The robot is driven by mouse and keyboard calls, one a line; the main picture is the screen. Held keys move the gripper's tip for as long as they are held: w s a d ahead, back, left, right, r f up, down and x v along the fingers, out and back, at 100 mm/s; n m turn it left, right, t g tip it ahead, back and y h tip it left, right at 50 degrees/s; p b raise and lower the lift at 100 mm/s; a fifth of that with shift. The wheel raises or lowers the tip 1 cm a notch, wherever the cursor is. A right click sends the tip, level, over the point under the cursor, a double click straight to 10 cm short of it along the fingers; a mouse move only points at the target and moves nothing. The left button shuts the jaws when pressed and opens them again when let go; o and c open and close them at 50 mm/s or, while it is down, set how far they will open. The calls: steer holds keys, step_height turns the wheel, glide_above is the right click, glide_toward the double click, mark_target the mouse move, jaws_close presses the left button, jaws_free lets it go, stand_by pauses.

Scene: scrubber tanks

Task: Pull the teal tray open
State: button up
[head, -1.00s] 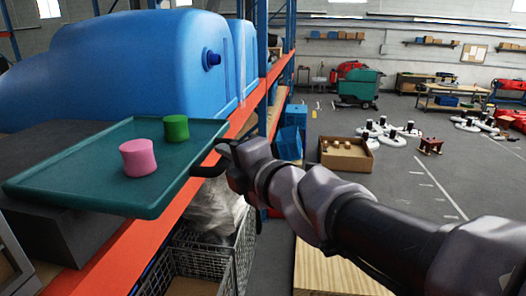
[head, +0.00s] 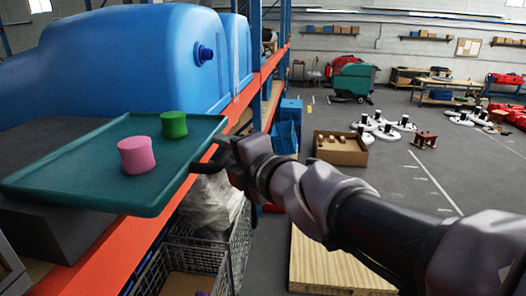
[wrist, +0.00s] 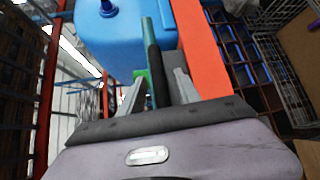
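The teal tray (head: 95,185) lies flat on a dark grey block, its near edge out over the orange shelf beam. A pink cylinder (head: 136,155) and a green cylinder (head: 173,125) stand upright on it. A dark handle (head: 208,163) juts from its right side. My gripper (head: 222,154) is at this handle. In the wrist view, the fingers of my gripper (wrist: 158,88) stand apart, one on each side of the dark handle (wrist: 154,78), with gaps beside it. The tray's edge (wrist: 147,32) shows edge-on beyond. Contact with the handle cannot be made out.
A large blue tank (head: 120,65) stands behind the tray. The orange beam (head: 105,255) runs alongside below it. A wire basket (head: 195,255) and plastic-wrapped goods (head: 210,200) are underneath. A wooden pallet (head: 330,265) lies under my arm.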

steer(key=p+v, duration=0.1)
steer(key=v, duration=1.6)
steer(key=shift+s+p, duration=0.2)
steer(key=shift+p, duration=0.1)
steer(key=shift+d+r, duration=0.1)
steer(key=shift+d, duration=0.05)
steer(key=w+d+f+m+h+b, duration=0.1)
steer(key=d+f+m+h+b, duration=0.3)
steer(key=d+f+m+b, duration=0.4)
steer(key=d+f+m+t+h+b, duration=0.1)
steer(key=d+f+m+h+b, duration=0.25)
steer(key=f+m+b, duration=0.7)
steer(key=w+d+f+m+h+b, duration=0.1)
steer(key=d+f+m+h+b, duration=0.5)
steer(key=f, duration=0.7)
steer(key=s+a+f+m+g+y+b, duration=0.1)
steer(key=s+f+m+g+b, duration=0.15)
steer(key=f+b, duration=0.4)
steer(key=s+a+f+m+g+y+b, duration=0.1)
steer(key=s+f+b, duration=0.2)
steer(key=f, duration=0.7)
steer(key=s+a+f+m+g+y+b, duration=0.3)
steer(key=s+a+f+m+g+b, duration=0.1)
steer(key=f, duration=0.7)
steer(key=s+a+b, duration=0.1)
steer(key=s+a, duration=0.1)
steer(key=s, duration=0.1)
steer(key=shift+s+a+b, duration=0.15)
steer(key=shift+a+b, duration=0.05)
steer(key=shift+b, duration=0.15)
